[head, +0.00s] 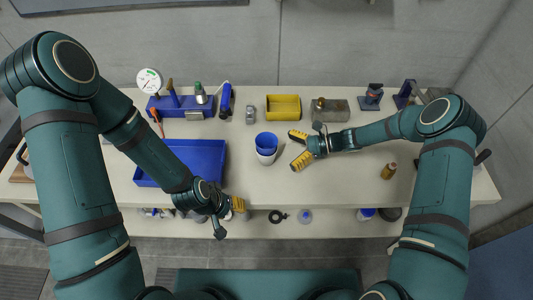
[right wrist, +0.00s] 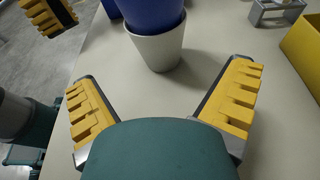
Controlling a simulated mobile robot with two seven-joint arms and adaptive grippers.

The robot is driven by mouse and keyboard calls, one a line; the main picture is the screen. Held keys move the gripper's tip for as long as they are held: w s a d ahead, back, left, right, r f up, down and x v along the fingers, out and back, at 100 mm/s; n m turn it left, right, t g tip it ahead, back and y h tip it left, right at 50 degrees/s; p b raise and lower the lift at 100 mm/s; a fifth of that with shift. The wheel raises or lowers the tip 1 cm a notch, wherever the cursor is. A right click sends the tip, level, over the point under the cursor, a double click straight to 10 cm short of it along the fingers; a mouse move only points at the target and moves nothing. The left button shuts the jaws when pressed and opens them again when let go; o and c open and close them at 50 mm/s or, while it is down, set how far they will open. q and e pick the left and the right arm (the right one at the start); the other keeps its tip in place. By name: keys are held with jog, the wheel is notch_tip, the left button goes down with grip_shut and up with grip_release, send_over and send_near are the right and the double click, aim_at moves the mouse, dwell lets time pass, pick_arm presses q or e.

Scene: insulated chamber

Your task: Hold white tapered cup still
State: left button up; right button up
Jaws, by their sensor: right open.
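The white tapered cup (head: 266,158) stands upright on the workbench with a blue cup (head: 266,141) nested in its top. In the right wrist view the white cup (right wrist: 157,52) is ahead between the fingers, and the blue cup (right wrist: 150,14) above it is cut off by the frame. My right gripper (head: 296,148) is open and empty, just right of the cups, fingers spread toward them and apart from them. My left gripper (head: 238,204) is at the bench's front edge, left of and nearer than the cups; its finger opening is unclear.
A blue tray (head: 222,165) lies left of the cups. A yellow bin (head: 284,107) and a metal block (head: 330,110) stand behind. A small amber bottle (head: 388,171) is at the right. Bench surface around the cups is clear.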

aim_at(274, 154)
jog(key=b+x, duration=0.1)
jog(key=x, duration=0.4)
jog(key=shift+a+f, duration=0.2)
jog(key=shift+a, duration=0.05)
jog(key=shift+b+x, duration=0.3)
jog(key=shift+x, duration=0.5)
jog(key=shift+r, duration=0.1)
jog(key=c, duration=1)
jog(key=c, duration=0.4)
jog(key=shift+s+f, duration=0.1)
jog(key=shift+f, duration=0.2)
jog(key=shift+c, duration=0.2)
